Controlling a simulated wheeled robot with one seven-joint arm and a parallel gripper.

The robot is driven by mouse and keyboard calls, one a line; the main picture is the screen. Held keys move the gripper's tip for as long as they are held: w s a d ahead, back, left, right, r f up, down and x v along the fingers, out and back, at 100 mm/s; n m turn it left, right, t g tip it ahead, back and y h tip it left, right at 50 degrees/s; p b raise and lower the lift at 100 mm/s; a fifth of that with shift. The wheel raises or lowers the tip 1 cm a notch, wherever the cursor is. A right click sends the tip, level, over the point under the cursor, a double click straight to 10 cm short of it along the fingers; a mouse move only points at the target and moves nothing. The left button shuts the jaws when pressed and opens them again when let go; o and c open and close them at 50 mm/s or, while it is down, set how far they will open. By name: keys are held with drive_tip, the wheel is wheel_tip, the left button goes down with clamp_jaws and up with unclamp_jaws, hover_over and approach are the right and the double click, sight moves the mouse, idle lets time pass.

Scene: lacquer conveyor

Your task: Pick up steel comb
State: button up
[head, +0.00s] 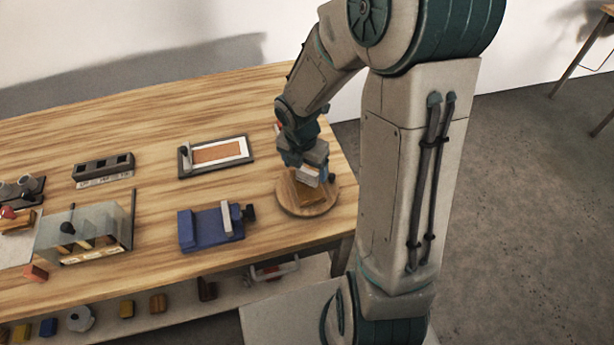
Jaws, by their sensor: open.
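My gripper (309,172) is at the right end of the table, pointing down over a round wooden board (293,207). A wooden block (299,189) lies on that board, right below the gripper and partly hidden by it. A pale, light-coloured piece shows at the fingers; I cannot tell whether it is part of the gripper or a separate thing. I cannot make out the steel comb for certain in the head view. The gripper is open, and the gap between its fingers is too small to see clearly.
A framed tray (247,143) with an orange-brown panel lies left of the gripper. A blue fixture (201,230) with a pale bar sits near the front edge. A clear-covered box (75,222) and a dark slotted rack (103,165) stand farther left. The back of the table is bare.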

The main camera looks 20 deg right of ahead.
sight(307, 170)
drive_tip(key=f, duration=0.4)
drive_tip(key=shift+d, duration=0.3)
drive_tip(key=shift+r, duration=0.1)
drive_tip(key=c, duration=1.2)
drive_tip(key=shift+c, duration=0.2)
drive_tip(key=shift+w+r, duration=0.1)
drive_tip(key=shift+r, duration=0.05)
